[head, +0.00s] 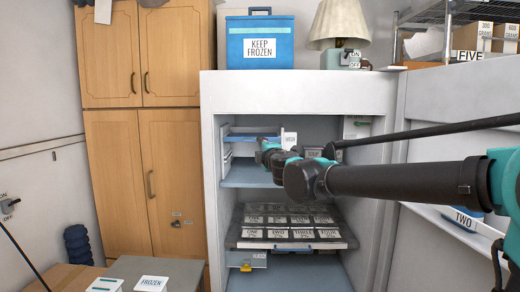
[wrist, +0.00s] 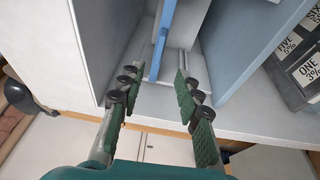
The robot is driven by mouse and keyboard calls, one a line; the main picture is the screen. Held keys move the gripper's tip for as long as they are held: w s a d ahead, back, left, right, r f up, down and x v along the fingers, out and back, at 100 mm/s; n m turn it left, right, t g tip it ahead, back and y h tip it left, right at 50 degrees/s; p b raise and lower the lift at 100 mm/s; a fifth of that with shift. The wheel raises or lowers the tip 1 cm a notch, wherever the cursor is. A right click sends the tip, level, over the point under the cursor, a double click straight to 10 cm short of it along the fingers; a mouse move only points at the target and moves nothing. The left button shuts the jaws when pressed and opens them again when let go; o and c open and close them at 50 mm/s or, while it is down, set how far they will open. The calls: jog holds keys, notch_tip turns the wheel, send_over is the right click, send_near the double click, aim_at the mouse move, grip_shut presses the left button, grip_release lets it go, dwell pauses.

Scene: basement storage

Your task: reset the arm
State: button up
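My arm (head: 400,180) reaches from the right across the front of the open white fridge (head: 300,92). My gripper (head: 265,152) is at the upper compartment, just in front of a blue shelf (head: 250,176). In the wrist view my gripper (wrist: 155,78) has its two green-padded fingers spread apart with nothing held between them. A narrow blue strip (wrist: 162,38) and a white panel lie beyond the fingertips. Whether the fingers touch the fridge is unclear.
A dark tray (head: 345,232) of labelled cartons sits below my arm. A blue KEEP FROZEN box (head: 260,42) and a lamp (head: 338,22) stand on top. Wooden cupboards (head: 145,130) are at left.

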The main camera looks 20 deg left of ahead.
jog(key=shift+d, duration=0.1)
jog(key=w+d+f+m+h, duration=0.1)
jog(key=d+f+m+h, duration=0.6)
jog(key=d, duration=0.7)
jog(key=w+d+f+m+h, duration=0.1)
jog(key=d+f+m+h, duration=0.2)
jog(key=d+f+m, duration=0.85)
jog(key=s+d+f+g+h, duration=0.1)
jog(key=s+d+f+g, duration=0.3)
jog(key=d, duration=0.4)
jog(key=s+d+f+g+h, duration=0.1)
jog(key=s+d+f+h, duration=0.1)
jog(key=s+d+f, duration=0.4)
jog(key=s+d+f+m+g+y, duration=0.1)
jog(key=s+f+m+g, duration=0.1)
jog(key=s+f, duration=0.6)
jog(key=s+d+f+m+g+y, duration=0.2)
jog(key=s+f+m+g, duration=0.1)
jog(key=s+f, duration=0.6)
jog(key=shift+s+d+m+g+y, duration=0.35)
jog(key=shift+s+g, duration=0.45)
jog(key=shift+s, duration=0.25)
